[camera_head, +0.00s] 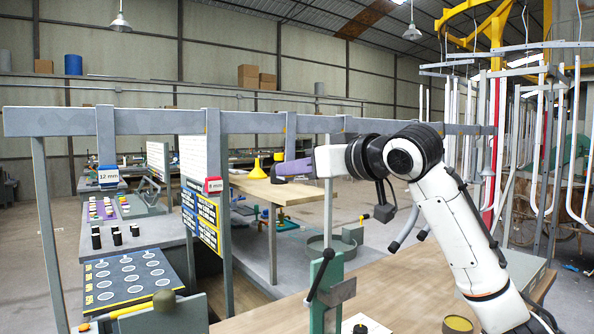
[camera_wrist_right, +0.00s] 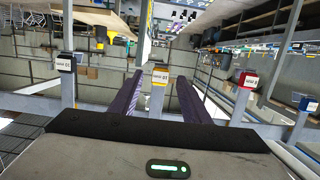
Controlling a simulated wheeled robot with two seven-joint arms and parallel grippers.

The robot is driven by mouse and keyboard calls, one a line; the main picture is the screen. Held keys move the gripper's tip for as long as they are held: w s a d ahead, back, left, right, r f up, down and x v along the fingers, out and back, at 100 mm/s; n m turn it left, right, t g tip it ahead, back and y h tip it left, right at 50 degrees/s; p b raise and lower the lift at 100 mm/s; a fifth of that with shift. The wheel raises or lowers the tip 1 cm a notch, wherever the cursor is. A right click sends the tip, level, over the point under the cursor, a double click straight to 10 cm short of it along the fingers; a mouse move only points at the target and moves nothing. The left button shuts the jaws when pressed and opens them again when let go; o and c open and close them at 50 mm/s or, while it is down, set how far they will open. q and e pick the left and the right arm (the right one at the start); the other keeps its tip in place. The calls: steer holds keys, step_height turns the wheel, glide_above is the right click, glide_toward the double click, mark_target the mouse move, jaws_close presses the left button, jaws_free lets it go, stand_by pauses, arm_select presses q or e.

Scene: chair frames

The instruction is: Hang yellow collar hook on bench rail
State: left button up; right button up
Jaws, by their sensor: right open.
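The bench rail (camera_head: 260,123) is a long grey bar running across the head view, with several flat grey hooks over it. The yellow collar hook (camera_wrist_right: 159,76) shows in the right wrist view as a grey strip with a yellow label block, and it appears to hang from the rail. In the head view, a strip (camera_head: 291,135) in that area runs down behind my right gripper. My right gripper (camera_head: 285,168) is open, its purple fingers pointing left below the rail. In the wrist view the fingers lie on either side of the yellow block; contact is unclear. My left gripper is out of view.
Hooks with a red block (camera_head: 213,185) and a blue block (camera_head: 108,177) hang further left; a black-block hook (camera_wrist_right: 66,62) shows in the wrist view. A green vise (camera_head: 325,285) stands on the wooden bench (camera_head: 400,280). Hanging tubes (camera_head: 540,150) crowd the right.

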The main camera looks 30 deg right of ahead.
steer(key=s+r, duration=0.1)
steer(key=s, duration=0.5)
steer(key=shift+d+b, duration=0.25)
steer(key=shift+b, duration=0.05)
steer(key=shift+s, duration=0.1)
stand_by(0.8)
